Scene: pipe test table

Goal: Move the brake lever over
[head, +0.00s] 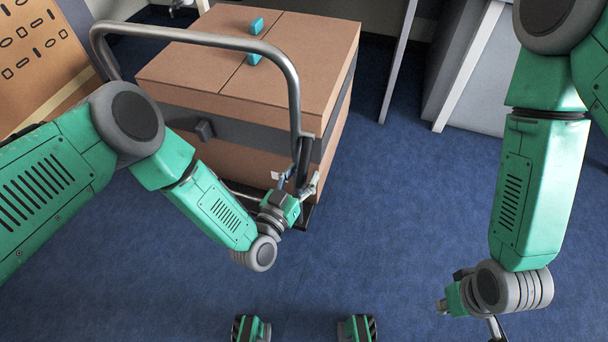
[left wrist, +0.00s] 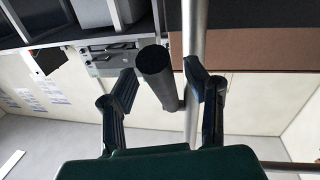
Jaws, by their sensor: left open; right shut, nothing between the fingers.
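The cart's grey tubular handle (head: 200,34) arches over the boxes. A dark lever (head: 303,152), apparently the brake lever, sits low on the handle's right post. In the left wrist view a dark round bar (left wrist: 157,76), likely the same lever, stands beside the pale metal post (left wrist: 193,50). My left gripper (head: 296,183) is open at the post's lower end; in its wrist view the fingers (left wrist: 166,92) lie on either side of the bar, with no clear grip on it. My right gripper (head: 496,328) is low at the right, shut and empty, partly cut off by the bottom edge.
The cart carries brown boxes (head: 190,68) with a dark band and small teal blocks (head: 256,26) on top. A perforated board (head: 42,55) is at the upper left. White-legged furniture (head: 470,62) stands at the upper right. Blue floor (head: 400,210) is clear between my arms.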

